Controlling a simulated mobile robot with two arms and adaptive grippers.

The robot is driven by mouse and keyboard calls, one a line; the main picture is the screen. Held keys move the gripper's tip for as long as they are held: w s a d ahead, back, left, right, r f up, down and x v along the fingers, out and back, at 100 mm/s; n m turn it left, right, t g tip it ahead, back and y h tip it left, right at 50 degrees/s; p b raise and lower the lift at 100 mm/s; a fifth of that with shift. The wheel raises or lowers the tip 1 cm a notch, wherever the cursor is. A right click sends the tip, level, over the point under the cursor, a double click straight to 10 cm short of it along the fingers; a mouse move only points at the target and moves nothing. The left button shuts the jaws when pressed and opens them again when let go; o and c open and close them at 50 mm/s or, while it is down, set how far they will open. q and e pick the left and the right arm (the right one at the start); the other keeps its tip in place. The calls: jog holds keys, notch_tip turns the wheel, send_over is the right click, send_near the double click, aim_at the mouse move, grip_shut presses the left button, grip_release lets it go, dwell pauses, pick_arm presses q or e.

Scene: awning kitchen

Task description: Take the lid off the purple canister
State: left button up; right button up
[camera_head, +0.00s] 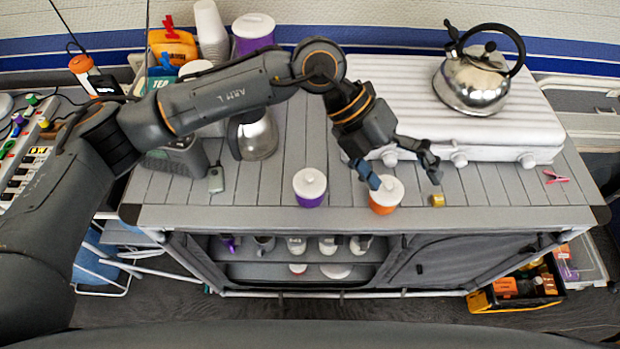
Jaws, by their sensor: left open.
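A purple canister (311,201) with a white knobbed lid (309,181) stands upright near the front edge of the counter. The lid sits on it. To its right stands an orange canister (384,209), also with a white lid (388,188). My left gripper (404,180) is open and empty, its fingers spread beside and over the orange canister's lid. One fingertip overlaps that lid's left side; I cannot tell if it touches. The left gripper is to the right of the purple canister and apart from it. A larger purple container with a white lid (253,25) stands at the back. My right gripper is not in view.
A white stove (510,115) bears a steel kettle (475,80). A steel jug (256,137) stands behind the purple canister, near my arm. A small yellow item (438,200) and a pink clip (556,177) lie to the right. The counter left of the purple canister is mostly clear.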

pick_arm(q)
jog(key=w+a+f+t+y, duration=0.2)
jog(key=w+a+y, duration=0.1)
jog(key=w+a, duration=0.15)
jog(key=n+t+y+p, duration=0.2)
jog(key=y, duration=0.3)
send_over(310, 176)
jog(key=f, duration=0.7)
jog(key=shift+d+f, duration=0.15)
jog(key=shift+d, duration=0.05)
jog(key=shift+f, duration=0.25)
jog(key=f+p, duration=0.2)
jog(key=f, duration=0.1)
jog(key=f+p, duration=0.1)
jog(key=shift+a+f, duration=0.3)
jog(key=shift+f, duration=0.1)
jog(key=shift+w+f, duration=0.1)
jog(key=shift+f, duration=0.2)
grip_shut()
